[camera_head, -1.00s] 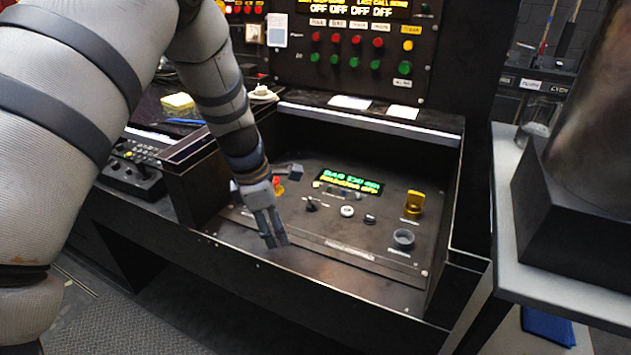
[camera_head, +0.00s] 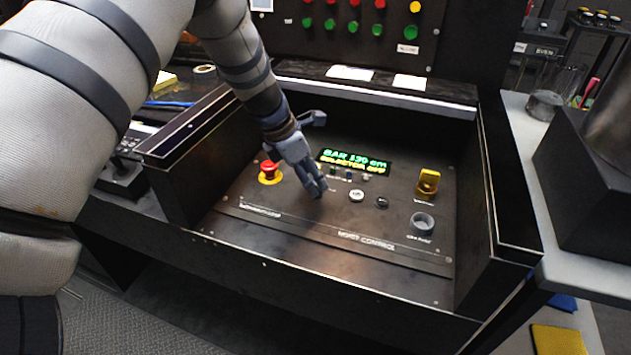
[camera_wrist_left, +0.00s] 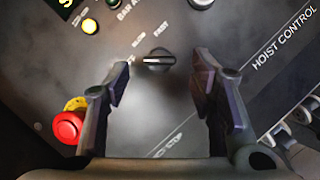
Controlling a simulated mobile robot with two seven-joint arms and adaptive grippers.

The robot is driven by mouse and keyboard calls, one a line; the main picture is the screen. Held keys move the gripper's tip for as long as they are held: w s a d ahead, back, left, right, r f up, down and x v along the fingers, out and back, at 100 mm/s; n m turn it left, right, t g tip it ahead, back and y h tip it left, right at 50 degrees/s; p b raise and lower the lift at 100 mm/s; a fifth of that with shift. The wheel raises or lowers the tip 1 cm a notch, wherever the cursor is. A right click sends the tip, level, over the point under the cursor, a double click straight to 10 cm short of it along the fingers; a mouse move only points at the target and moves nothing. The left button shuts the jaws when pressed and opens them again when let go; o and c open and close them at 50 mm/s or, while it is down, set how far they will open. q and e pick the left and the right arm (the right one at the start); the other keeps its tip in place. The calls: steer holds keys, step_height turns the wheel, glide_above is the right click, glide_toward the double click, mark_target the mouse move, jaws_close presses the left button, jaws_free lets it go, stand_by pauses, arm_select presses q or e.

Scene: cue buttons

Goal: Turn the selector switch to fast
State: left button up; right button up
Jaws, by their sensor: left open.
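The selector switch (camera_wrist_left: 158,60) is a black knob in the left wrist view, with OFF, SLOW and FAST lettered around it. Its bar lies level in that view, with a pale mark towards OFF. My left gripper (camera_wrist_left: 160,78) is open, one finger on each side of the knob, with gaps between. In the head view my left gripper (camera_head: 318,191) points down at the hoist control panel (camera_head: 300,215) and hides the switch. The display (camera_head: 353,162) reads BAR 130 cm and SELECTOR OFF. My right gripper is not in view.
A red emergency stop (camera_head: 270,172) is left of the gripper. A white button (camera_head: 356,195), a black button (camera_head: 382,202), a yellow knob (camera_head: 428,182) and a grey round control (camera_head: 422,223) are to its right. Raised dark walls flank the panel.

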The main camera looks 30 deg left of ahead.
arm_select(q)
steer(key=x, duration=0.2)
steer(key=shift+w+f, duration=0.15)
steer(key=shift+f, duration=0.1)
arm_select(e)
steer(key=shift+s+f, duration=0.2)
arm_select(q)
steer(key=c, duration=1.2)
